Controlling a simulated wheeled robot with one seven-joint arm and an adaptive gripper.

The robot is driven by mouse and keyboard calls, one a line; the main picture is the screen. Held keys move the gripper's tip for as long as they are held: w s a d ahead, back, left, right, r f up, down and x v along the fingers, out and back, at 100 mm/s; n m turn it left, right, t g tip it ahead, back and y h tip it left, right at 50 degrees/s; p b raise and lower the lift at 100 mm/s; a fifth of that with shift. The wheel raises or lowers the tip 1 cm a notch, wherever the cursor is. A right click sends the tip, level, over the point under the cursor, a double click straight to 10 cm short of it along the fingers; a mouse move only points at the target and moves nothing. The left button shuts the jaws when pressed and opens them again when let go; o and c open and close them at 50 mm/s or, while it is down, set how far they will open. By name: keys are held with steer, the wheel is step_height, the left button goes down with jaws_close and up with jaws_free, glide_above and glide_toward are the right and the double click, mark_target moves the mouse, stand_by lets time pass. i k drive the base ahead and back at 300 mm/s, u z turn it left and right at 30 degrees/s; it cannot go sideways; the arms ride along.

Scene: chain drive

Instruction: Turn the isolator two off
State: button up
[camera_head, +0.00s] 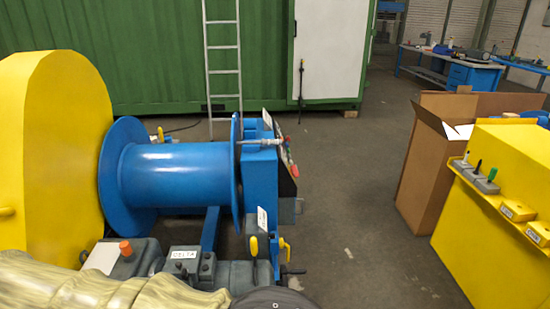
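No part that I can clearly read as isolator two shows. A blue winch frame (259,180) carries a large blue drum (175,175) at left centre. Low on the frame are two small yellow handles, one on the left (254,246) and one on the right (284,246). A control face with small coloured buttons (288,160) is seen nearly edge-on, so its labels cannot be read. A grey unit (185,262) with a white label reading "DELTA" sits in front of the drum. My gripper is not in view.
A yellow cabinet (490,235) with small levers and labelled yellow blocks stands at right, beside an open cardboard box (425,170). A yellow housing (50,140) is at left. A green container (150,50) and ladder (223,70) stand behind. The floor between winch and box is clear.

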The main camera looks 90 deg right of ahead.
mark_target(294, 171)
steer(key=k, duration=0.5)
steer(key=z, duration=2.75)
steer(key=k, duration=0.45)
steer(key=z, duration=1)
steer(key=i, duration=1.45)
steer(key=u, duration=0.75)
steer(key=i, duration=0.95)
steer(key=u, duration=0.85)
